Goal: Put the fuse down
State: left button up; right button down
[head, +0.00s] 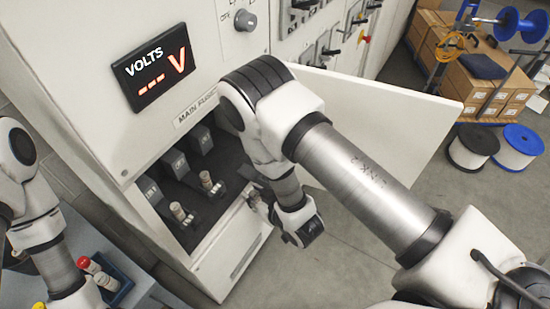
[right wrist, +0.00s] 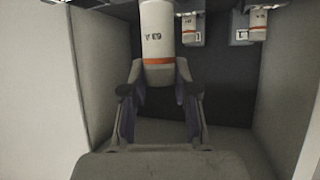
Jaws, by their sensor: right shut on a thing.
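My right gripper (right wrist: 158,100) is shut on a fuse (right wrist: 158,35), a white cylinder with an orange band and a printed rating. The fuse's far end runs out of the top of the right wrist view. In the head view my right gripper (head: 257,200) is at the right side of the open cabinet compartment, and the held fuse cannot be made out. Two fuses (head: 178,211) (head: 207,180) stand in the compartment; two also show in the right wrist view (right wrist: 191,30) (right wrist: 258,24). Whether the held fuse touches a holder I cannot tell. My left gripper is not visible.
The open white door (head: 385,125) stands behind my right arm. Grey blocks (head: 200,140) line the compartment's back. A VOLTS display (head: 158,68) is above it. A blue tray (head: 118,278) with a red-ended item (head: 85,263) is at lower left. Cable reels (head: 472,147) stand at far right.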

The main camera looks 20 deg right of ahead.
jog(key=b, duration=0.5)
jog(key=f+b, duration=0.1)
jog(key=b, duration=0.4)
jog(key=shift+w+f+y+b, duration=0.25)
jog(key=shift+f+y+b, duration=0.05)
jog(key=shift+y+b, duration=0.1)
jog(key=w+d+f+b, duration=0.1)
jog(key=w+d, duration=0.1)
jog(key=w, duration=0.1)
jog(key=w+d+f+b, duration=0.1)
jog(key=w+d+b, duration=0.1)
jog(key=w+d, duration=0.1)
jog(key=w+d+f+b, duration=0.1)
jog(key=w+d+b, duration=0.1)
jog(key=w, duration=0.3)
jog(key=shift+d+f, duration=0.2)
jog(key=shift+f, duration=0.2)
jog(key=shift+w+r, duration=0.1)
jog(key=c, duration=1)
grip_release()
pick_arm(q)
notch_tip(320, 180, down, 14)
pick_arm(e)
jog(key=shift+o, duration=0.6)
